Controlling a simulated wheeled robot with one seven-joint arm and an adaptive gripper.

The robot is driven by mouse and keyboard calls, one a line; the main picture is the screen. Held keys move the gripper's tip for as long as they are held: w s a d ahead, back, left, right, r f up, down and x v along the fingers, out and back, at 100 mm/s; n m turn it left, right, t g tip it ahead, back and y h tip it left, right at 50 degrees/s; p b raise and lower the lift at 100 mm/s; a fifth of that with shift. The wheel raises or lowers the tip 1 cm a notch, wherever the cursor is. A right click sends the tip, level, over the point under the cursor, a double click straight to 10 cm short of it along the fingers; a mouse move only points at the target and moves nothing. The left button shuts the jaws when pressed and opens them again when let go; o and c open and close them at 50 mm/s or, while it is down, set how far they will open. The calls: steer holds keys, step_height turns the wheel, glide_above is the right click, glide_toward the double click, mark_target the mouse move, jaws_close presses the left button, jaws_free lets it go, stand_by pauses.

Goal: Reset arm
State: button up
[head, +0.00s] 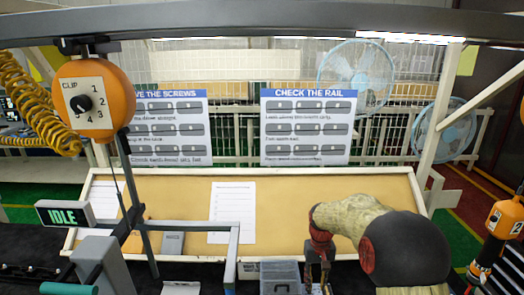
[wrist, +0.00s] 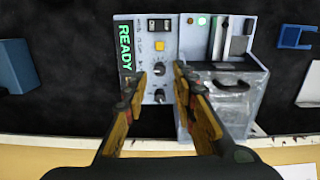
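My gripper (wrist: 160,75) is open, its two yellow and dark fingers spread with nothing held between them. Beyond the fingertips in the wrist view is a pale control panel (wrist: 145,30) with a green READY display (wrist: 125,48), a yellow button (wrist: 159,46) and knobs (wrist: 158,68). I cannot tell whether the fingertips touch the panel. In the head view my gripper (head: 318,262) hangs low at the front of the bench, partly cut off by the lower edge. My tan and dark arm stands to its right.
A clear-lidded box (wrist: 232,88) stands right of the panel; blue parts lie at both sides (wrist: 15,65) (wrist: 296,37). In the head view an orange CLIP selector (head: 110,118) hangs at left above an IDLE sign (head: 65,213). A tan board (head: 300,200) lies behind the bench.

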steer(key=s+r+t+b, duration=0.2)
steer(key=s+r+b, duration=0.1)
steer(key=s, duration=0.8)
steer(key=s+r+t+b, duration=0.2)
steer(key=s+r+b, duration=0.1)
steer(key=s, duration=0.8)
steer(key=s+r+t+b, duration=0.2)
steer(key=s+r+b, duration=0.2)
steer(key=s, duration=0.7)
steer(key=shift+r, duration=0.85)
